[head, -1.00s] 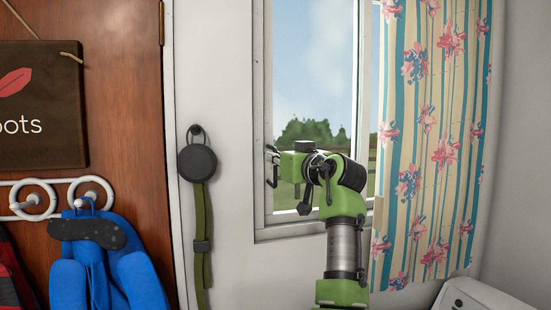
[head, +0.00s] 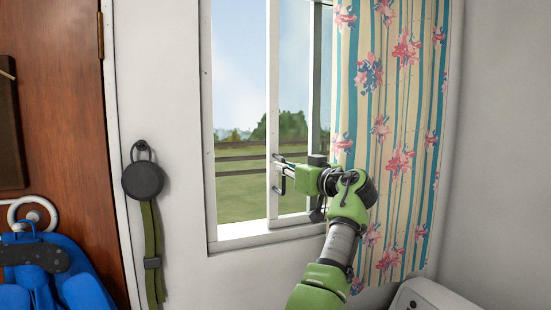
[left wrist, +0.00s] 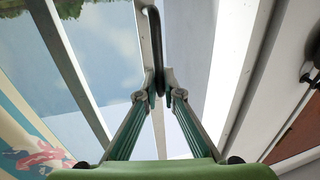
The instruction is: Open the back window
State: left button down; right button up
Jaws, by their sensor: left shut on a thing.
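The back window is a white-framed sliding window with its sash (head: 273,95) standing well to the right of the left jamb (head: 206,130). A clear gap onto grass and a fence shows between them. My left gripper (head: 279,164) is shut on the dark window handle on the sash's left upright. In the left wrist view the handle (left wrist: 156,35) is a dark bar running down between my two fingertips (left wrist: 160,84). The fingers hide its lower part. My right gripper is not in view.
A flowered, striped curtain (head: 392,130) hangs right of the window, close behind my left arm. A dark round object with a green strap (head: 143,181) hangs on the wall at left. A wooden door (head: 65,130) with blue clothing (head: 50,280) is farther left. A white object (head: 425,295) stands low at right.

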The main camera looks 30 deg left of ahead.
pick_arm(q)
jog(key=shift+w+d+p, duration=0.45)
jog(key=shift+w+d, duration=0.5)
jog(key=shift+w, duration=0.3)
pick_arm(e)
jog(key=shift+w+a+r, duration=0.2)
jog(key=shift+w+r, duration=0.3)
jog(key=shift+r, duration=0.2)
pick_arm(q)
jog(key=c, duration=2.4)
grip_release()
jog(key=shift+o, duration=1.1)
jog(key=shift+a+f, duration=0.15)
jog(key=shift+a, duration=0.05)
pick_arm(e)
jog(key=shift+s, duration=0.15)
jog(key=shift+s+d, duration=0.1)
pick_arm(q)
jog(key=v, duration=1.2)
